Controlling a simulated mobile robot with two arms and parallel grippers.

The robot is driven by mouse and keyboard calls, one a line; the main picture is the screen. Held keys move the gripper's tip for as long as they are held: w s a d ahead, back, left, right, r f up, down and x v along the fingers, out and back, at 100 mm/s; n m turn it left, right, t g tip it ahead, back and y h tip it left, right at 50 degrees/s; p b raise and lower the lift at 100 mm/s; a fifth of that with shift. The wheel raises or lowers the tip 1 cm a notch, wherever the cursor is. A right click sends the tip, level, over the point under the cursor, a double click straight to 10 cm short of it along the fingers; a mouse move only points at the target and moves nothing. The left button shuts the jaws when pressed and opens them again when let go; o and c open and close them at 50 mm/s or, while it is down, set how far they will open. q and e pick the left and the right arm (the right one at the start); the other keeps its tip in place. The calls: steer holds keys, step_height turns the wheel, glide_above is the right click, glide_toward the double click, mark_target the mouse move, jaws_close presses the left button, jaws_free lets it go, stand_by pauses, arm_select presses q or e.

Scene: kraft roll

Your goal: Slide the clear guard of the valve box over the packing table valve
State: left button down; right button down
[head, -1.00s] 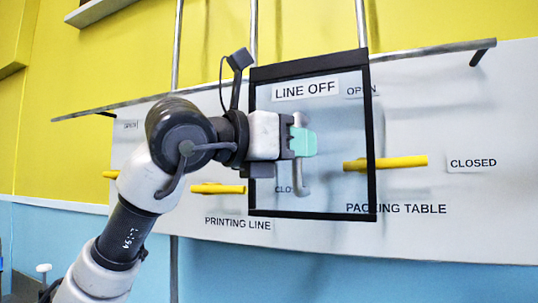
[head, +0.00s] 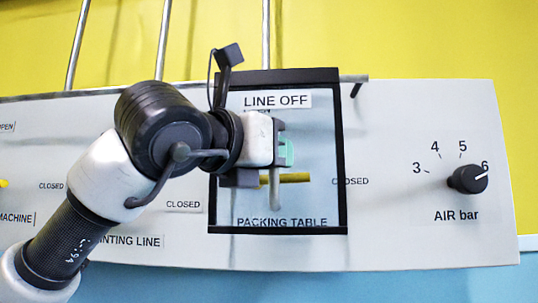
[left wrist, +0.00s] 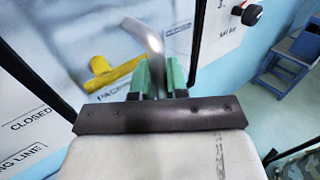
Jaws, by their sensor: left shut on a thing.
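The clear guard (head: 315,145) is a see-through panel in a black frame, marked LINE OFF, hanging upright before the board. The yellow packing table valve handle (head: 297,178) lies level behind its middle, inside the frame; it also shows in the left wrist view (left wrist: 108,73). The PACKING TABLE label (head: 282,222) shows through the guard's lower part. My left gripper (head: 285,153), with green fingertips, is shut on the guard's grey bar handle (head: 275,192); the handle also shows between the fingers in the left wrist view (left wrist: 148,38). My right gripper is out of view.
The guard's right side is close to the rail's end stop (head: 355,82). The AIR bar knob (head: 468,179) stands further right on the white board (head: 420,235). Vertical pipes (head: 165,40) rise behind. A blue stool (left wrist: 290,65) shows in the left wrist view.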

arm_select(q)
steer(key=c, duration=1.1)
jaws_free()
steer(key=shift+r, duration=0.1)
steer(key=shift+c, duration=0.2)
steer(key=shift+a, duration=0.1)
steer(key=shift+s+a, duration=0.1)
steer(key=shift+s, duration=0.1)
steer(key=b+v, duration=0.4)
steer(key=v, duration=0.6)
steer(key=shift+s, duration=0.2)
steer(key=shift+a, duration=0.15)
